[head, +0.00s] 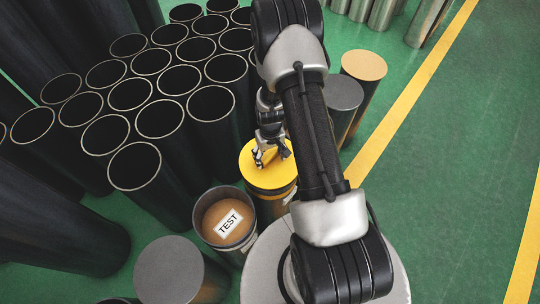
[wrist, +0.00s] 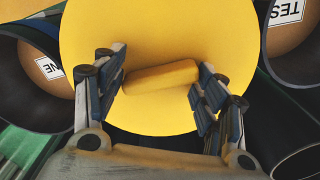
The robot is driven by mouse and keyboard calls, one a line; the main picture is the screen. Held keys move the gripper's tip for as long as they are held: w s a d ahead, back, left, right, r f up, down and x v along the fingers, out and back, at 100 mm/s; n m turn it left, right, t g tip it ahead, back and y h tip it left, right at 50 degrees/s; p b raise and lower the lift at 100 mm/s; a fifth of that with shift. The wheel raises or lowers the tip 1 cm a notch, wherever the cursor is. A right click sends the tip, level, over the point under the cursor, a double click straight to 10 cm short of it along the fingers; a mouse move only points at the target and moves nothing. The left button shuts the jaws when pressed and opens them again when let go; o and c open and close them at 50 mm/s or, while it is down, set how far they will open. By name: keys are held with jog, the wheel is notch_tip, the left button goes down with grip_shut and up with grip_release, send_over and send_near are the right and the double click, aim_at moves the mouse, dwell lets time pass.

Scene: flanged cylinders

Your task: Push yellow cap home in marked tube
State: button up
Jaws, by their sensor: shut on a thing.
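The yellow cap (head: 258,179) is a round disc with a raised bar handle (wrist: 160,76) across its middle. My gripper (head: 268,155) is shut on this handle, one finger at each end of the bar, as the wrist view (wrist: 161,80) shows. In the head view the cap sits at or just over the top of a dark tube, whose upper part shows below the cap's rim. I cannot tell whether a gap is left there. An open dark tube (head: 205,230) beside it holds a brown disc labelled TEST (head: 229,223). The cap hides its own tube's mouth.
Several open black tubes (head: 130,95) stand packed at the left. A grey-topped cylinder (head: 168,270) stands in front, and grey-topped (head: 343,92) and tan-topped (head: 364,66) ones stand behind. In the wrist view a tube with a partly hidden label (wrist: 50,68) is close left. Green floor is clear at right.

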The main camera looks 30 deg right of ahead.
jog(key=shift+f+b, duration=1.25)
jog(key=shift+f, duration=0.15)
dwell(3.4)
jog(key=shift+r+p, duration=0.3)
jog(key=shift+r, duration=0.15)
dwell(0.3)
jog(key=shift+r+p, duration=1.65)
jog(key=shift+r, duration=0.85)
